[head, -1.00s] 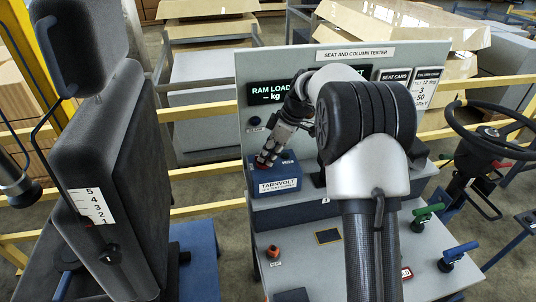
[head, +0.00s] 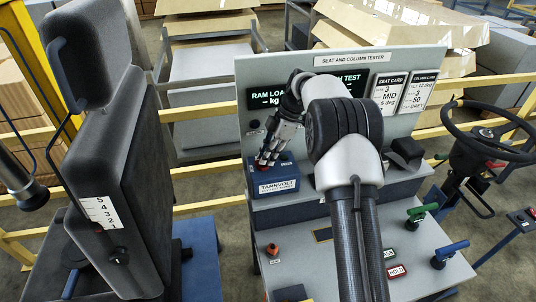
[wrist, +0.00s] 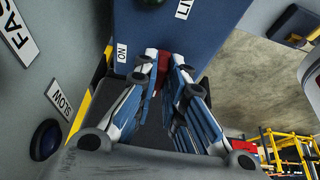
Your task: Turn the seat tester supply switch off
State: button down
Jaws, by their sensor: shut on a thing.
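The seat tester supply is a blue box labelled TARNVOLT (head: 277,188), standing on the tester's shelf in the head view. My gripper (head: 266,161) reaches down to its top. In the wrist view, my gripper's fingers (wrist: 168,88) are closed around a red switch handle (wrist: 163,66) on the blue top face. An ON label (wrist: 122,53) is left of the fingers. Part of a LIVE label (wrist: 183,9) shows at the top edge beside a dark lamp. The fingers hide most of the switch, so its exact setting cannot be told.
The tester's upright panel (head: 408,65) with lit displays stands behind my arm. Green (head: 416,213) and blue (head: 452,252) levers are on its bench at right. A black seat (head: 120,160) stands at left, and a steering wheel (head: 490,130) at far right.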

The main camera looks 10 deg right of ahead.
jog(key=c, duration=1.7)
grip_release()
jog(key=shift+o, duration=0.2)
jog(key=shift+r, duration=0.1)
jog(key=v, duration=1.1)
jog(key=shift+d+r, duration=0.15)
jog(key=shift+r, duration=0.25)
jog(key=shift+r, duration=0.1)
